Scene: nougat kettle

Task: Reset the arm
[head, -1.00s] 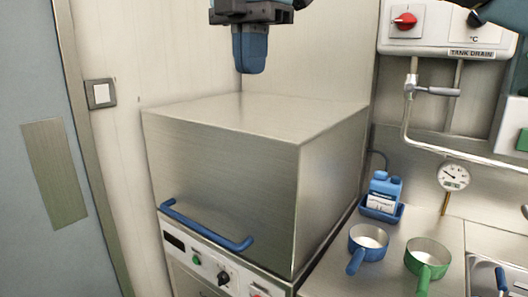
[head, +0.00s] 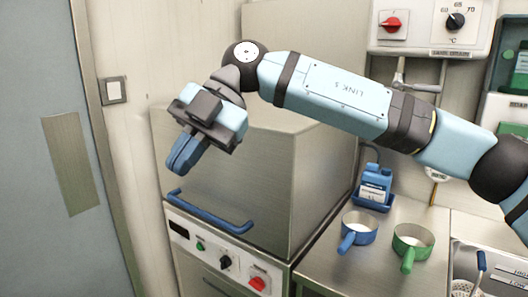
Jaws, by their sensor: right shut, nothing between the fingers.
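My right arm comes in from the right edge and reaches across the upper middle of the head view. My right gripper (head: 183,160) hangs at the arm's left end, fingers pointing down and left. Its blue fingers are shut with nothing between them. It appears in front of the upper left part of a steel box-shaped machine (head: 270,178), above its blue bar handle (head: 212,215), and apart from the handle in the picture. The arm hides part of the machine's top and the wall behind it. My left gripper is not in view.
Blue pan (head: 360,230), green pan (head: 411,242) and a blue bottle (head: 376,182) in a tray stand on the steel counter at right. A control box (head: 430,24) with a red knob and pipes hang above. A door (head: 85,230) stands at left.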

